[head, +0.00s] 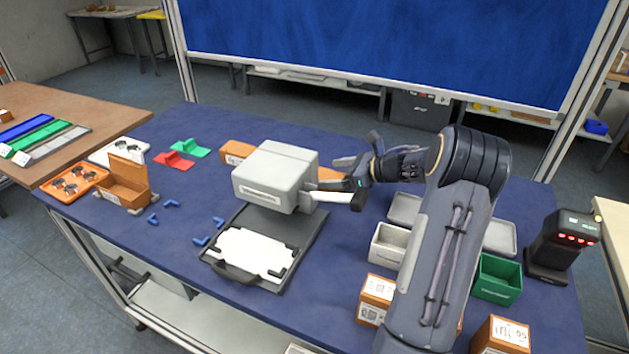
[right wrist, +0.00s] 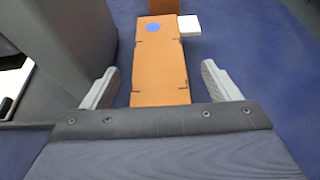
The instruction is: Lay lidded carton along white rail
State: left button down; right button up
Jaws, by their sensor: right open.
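A long orange carton (right wrist: 160,65) with a blue dot lies between the two fingers of my right gripper (right wrist: 160,82) in the right wrist view. The fingers are open, one on each side of it, with gaps visible. In the head view, my right gripper (head: 332,180) is beside the grey machine's right side, and a little of the orange carton (head: 328,173) shows between its fingers. A small white block (right wrist: 188,25) sits by the carton's far end; I cannot tell whether it is the white rail. My left gripper is not in view.
The grey machine (head: 275,178) stands close to the left of my right gripper. An orange-brown box with a raised flap (head: 125,180) stands at the left. Grey bins and a green bin (head: 497,278) lie right, by a black scanner (head: 560,245). Small blue pieces lie on the mat.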

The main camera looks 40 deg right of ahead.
aim_at(325, 175)
jog(key=x, duration=0.3)
jog(key=shift+w+a, duration=0.1)
jog(key=shift+a, duration=0.05)
jog(key=shift+r, duration=0.1)
jog(key=shift+c, duration=0.3)
jog(key=c, duration=0.9)
jog(key=shift+c, duration=0.9)
jog(key=shift+r, duration=0.15)
